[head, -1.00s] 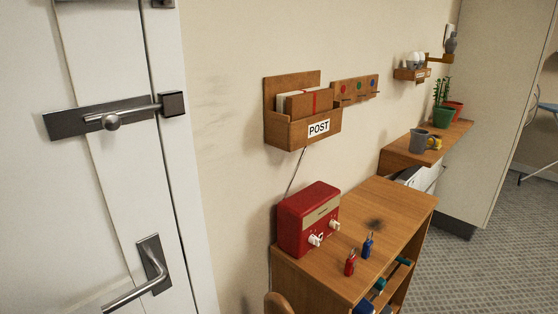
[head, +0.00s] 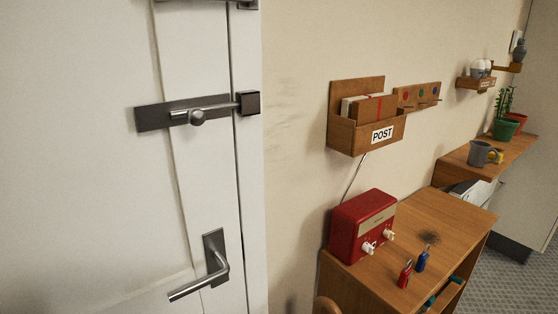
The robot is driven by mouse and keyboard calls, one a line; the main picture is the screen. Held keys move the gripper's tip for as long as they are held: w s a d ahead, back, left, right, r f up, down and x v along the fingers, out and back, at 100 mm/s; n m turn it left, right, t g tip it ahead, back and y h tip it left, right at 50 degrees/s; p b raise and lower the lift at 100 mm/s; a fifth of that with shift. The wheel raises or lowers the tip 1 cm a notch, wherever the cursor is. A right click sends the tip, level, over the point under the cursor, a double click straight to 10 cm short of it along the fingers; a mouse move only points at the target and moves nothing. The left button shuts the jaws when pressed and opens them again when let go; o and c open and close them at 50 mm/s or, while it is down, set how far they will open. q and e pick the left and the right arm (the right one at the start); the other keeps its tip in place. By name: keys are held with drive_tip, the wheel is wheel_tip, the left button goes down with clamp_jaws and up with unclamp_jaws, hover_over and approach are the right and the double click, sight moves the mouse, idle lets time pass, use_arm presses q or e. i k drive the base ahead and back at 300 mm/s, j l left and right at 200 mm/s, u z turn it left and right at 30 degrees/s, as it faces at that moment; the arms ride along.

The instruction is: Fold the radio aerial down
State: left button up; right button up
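The red radio (head: 362,226) stands upright at the left end of the wooden cabinet top, against the wall. It has a pale front panel and two white knobs. Its aerial (head: 354,178) looks like a thin grey rod that rises from behind the radio and leans up to the right, ending near the underside of the post box. Whether the rod touches the box I cannot tell. Neither of my grippers is in view.
A wooden POST box (head: 354,137) holding letters hangs on the wall above the radio. A red tag (head: 405,274) and a blue tag (head: 422,258) are on the cabinet top (head: 462,216). A door (head: 90,200) with a bolt (head: 197,115) and lever handle (head: 211,275) fills the left.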

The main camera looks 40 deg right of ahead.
sight(364, 158)
drive_tip(key=l+u, duration=0.25)
drive_tip(key=k+l+u, duration=0.25)
drive_tip(key=l, duration=0.2)
drive_tip(key=l+u, duration=0.25)
drive_tip(key=k+l+u, duration=0.2)
drive_tip(key=l, duration=0.15)
